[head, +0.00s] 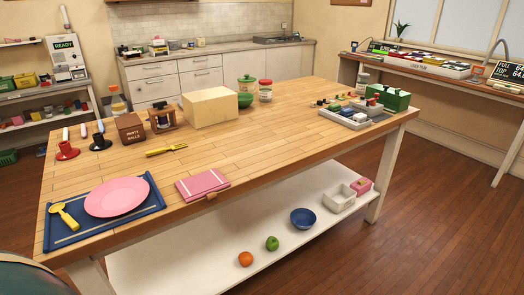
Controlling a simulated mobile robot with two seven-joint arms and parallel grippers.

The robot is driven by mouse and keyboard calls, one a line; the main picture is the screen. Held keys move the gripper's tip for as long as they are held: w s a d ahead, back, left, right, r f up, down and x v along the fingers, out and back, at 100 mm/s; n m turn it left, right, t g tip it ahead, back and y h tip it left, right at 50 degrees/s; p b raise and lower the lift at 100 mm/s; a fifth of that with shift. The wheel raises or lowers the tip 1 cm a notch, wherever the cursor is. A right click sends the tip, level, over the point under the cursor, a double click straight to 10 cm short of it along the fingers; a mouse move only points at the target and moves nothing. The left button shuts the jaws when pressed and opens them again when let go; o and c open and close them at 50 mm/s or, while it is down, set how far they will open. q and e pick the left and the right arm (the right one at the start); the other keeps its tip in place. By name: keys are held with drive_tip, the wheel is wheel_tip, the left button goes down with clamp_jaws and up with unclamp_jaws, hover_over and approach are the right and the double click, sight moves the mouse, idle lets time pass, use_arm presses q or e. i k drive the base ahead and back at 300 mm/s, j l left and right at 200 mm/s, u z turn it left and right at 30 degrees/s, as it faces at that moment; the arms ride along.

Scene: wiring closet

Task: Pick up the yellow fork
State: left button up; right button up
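A yellow fork (166,149) lies flat on the wooden table (260,147), near the middle of its left half. It lies in front of a brown box (130,128) and a cream block (210,107), apart from both. Nothing covers it. Another yellow utensil, which looks like a spoon or scoop (65,215), lies on a blue mat (145,212) at the near left corner. Neither of my grippers is in view.
A pink plate (117,197) rests on the blue mat. A pink folded item (202,185) lies at the near edge. Red (67,150) and black (100,142) holders stand left of the fork. Bare tabletop surrounds the fork's front and right. A lower shelf (185,260) holds fruit and bowls.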

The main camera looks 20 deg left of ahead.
sight(156, 152)
drive_tip(key=u, duration=1.25)
